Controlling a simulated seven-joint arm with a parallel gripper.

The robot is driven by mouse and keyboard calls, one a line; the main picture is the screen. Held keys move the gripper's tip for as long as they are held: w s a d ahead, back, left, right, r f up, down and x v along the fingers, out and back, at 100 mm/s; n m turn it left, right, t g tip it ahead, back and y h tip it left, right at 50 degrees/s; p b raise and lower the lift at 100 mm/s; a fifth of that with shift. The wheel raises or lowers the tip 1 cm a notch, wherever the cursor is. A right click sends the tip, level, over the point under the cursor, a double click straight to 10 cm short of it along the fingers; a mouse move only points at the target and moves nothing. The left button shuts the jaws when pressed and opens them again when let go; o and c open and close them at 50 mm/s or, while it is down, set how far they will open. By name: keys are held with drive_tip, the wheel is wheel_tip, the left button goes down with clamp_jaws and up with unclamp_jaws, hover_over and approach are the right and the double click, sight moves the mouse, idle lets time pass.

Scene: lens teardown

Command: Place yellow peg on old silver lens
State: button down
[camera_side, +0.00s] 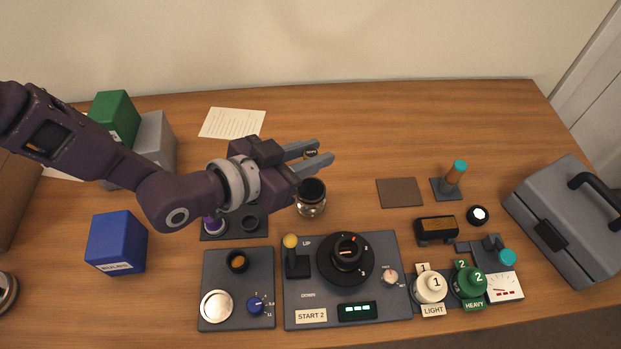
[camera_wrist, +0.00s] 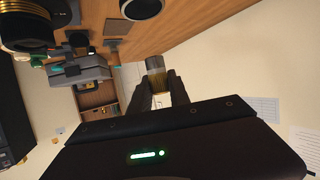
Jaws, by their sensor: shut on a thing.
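My gripper (camera_side: 311,156) is in the air above the middle of the table, its fingers pointing right. A short silver cylinder with a dark open top, apparently the old silver lens (camera_side: 311,203), stands upright on the table just below my gripper in the picture. The peg and this cylinder look apart.
A control panel (camera_side: 375,306) with a black dial and a yellow-knobbed lever (camera_side: 290,242) lies in front. A grey panel (camera_side: 207,260) is left of it. A blue box (camera_side: 118,240) stands left, a grey toolbox (camera_side: 565,215) right. The back right of the table is clear.

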sight(311, 189)
wheel_tip(311, 189, down, 6)
drive_tip(key=shift+r, duration=0.1)
drive_tip(key=c, duration=1.2)
unclamp_jaws()
drive_tip(key=shift+c, duration=0.2)
